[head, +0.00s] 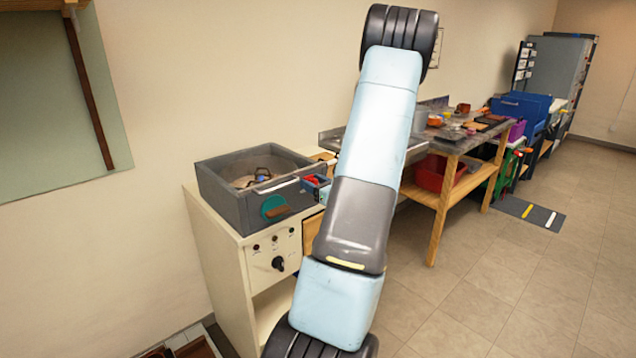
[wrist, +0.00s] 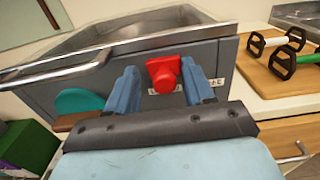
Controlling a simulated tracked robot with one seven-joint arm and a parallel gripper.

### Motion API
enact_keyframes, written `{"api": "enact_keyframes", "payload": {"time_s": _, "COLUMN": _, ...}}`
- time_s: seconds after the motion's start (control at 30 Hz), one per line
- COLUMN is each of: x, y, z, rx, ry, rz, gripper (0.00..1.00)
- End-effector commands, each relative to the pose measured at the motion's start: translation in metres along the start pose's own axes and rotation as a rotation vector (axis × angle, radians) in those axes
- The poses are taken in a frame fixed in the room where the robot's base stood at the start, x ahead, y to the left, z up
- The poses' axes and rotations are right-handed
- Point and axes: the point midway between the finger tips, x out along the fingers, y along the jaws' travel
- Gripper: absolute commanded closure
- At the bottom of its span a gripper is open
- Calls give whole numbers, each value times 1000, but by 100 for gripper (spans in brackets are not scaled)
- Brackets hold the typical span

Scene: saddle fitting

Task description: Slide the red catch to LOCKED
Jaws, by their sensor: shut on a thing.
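The red catch (wrist: 163,73) sits on the front wall of a grey metal box (wrist: 70,92) in the wrist view. My gripper (wrist: 162,82) has one blue-grey finger on each side of the catch and is shut on it. White labels (wrist: 217,82) lie beside and under the catch; their lettering is too small to read, and the catch and fingers hide part of them. In the head view the box (head: 222,195) stands on a cream cabinet (head: 220,270), with a little red of the catch (head: 311,180) at its right corner, by my gripper.
A metal bar handle (wrist: 55,70) runs along the box front, above a teal disc (wrist: 82,102). A wooden board (wrist: 282,80) with black-ended handles lies at right.

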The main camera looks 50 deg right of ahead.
Motion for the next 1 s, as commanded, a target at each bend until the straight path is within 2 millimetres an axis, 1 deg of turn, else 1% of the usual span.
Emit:
{"api": "enact_keyframes", "payload": {"time_s": 0.17, "x": -1, "y": 1, "z": 0, "rx": 1, "ry": 0, "rz": 2, "gripper": 53}}
{"api": "enact_keyframes", "payload": {"time_s": 0.27, "x": -8, "y": 0, "z": 0, "rx": 0, "ry": 1, "rz": 1, "gripper": 53}}
{"api": "enact_keyframes", "payload": {"time_s": 0.37, "x": -22, "y": -1, "z": 0, "rx": 0, "ry": 1, "rz": -2, "gripper": 53}}
{"api": "enact_keyframes", "payload": {"time_s": 0.8, "x": -107, "y": -2, "z": -1, "rx": 0, "ry": 1, "rz": -5, "gripper": 53}}
{"api": "enact_keyframes", "payload": {"time_s": 1.0, "x": -131, "y": -2, "z": -1, "rx": 0, "ry": 1, "rz": -4, "gripper": 53}}
